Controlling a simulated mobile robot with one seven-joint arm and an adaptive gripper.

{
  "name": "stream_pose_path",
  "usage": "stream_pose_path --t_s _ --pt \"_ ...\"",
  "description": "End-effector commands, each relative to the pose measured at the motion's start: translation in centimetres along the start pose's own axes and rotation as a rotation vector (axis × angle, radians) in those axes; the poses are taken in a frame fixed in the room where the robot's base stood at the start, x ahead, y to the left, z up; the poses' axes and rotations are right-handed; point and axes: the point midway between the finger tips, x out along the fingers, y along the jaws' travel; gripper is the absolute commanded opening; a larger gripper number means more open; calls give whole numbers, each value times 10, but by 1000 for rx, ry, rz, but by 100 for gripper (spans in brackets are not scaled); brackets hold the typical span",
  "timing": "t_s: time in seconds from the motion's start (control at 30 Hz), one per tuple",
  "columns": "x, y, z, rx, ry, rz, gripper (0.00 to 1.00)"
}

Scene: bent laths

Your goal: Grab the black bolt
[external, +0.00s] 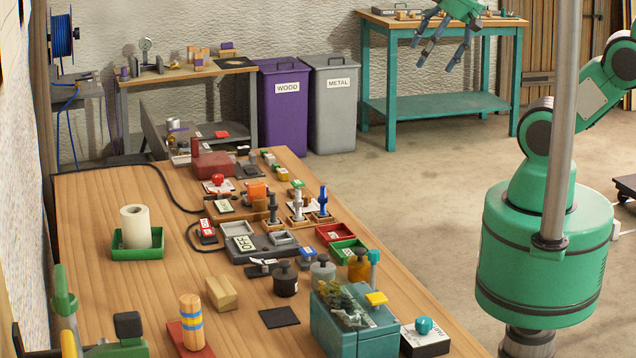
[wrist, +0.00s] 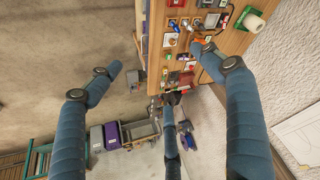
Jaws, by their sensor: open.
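A dark, nearly black bolt (external: 273,208) stands upright in a small wooden holder on the workbench in the external view. It is at the left end of a row with a pale metal bolt (external: 297,203) and a blue bolt (external: 323,200). My gripper (external: 433,55) is at the top right of the external view, high up and well away from the bolts, fingers spread and empty.
The workbench (external: 85,215) is crowded: a teal box (external: 340,338), a grey panel marked OFF (external: 250,258), a red box (external: 213,165), and a paper roll in a green tray (external: 137,253). Purple (external: 283,115) and grey (external: 332,110) bins stand behind.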

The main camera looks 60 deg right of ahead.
Motion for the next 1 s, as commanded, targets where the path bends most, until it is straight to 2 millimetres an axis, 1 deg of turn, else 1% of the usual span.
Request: stream_pose_path --t_s 0.03,0.2,0.53,0.67,0.77,0.87,1.0 --pt "0 0 0 0 0 0 76" --pt "0 0 0 0 0 0 42" --pt "0 0 -1 0 -1 0 42" --pt "1 -2 -7 3 -9 -2 42" --pt "5 -4 -16 6 -24 -5 42" --pt "11 -7 -31 13 -45 -9 42" --pt "24 -14 -57 26 -84 -14 42"
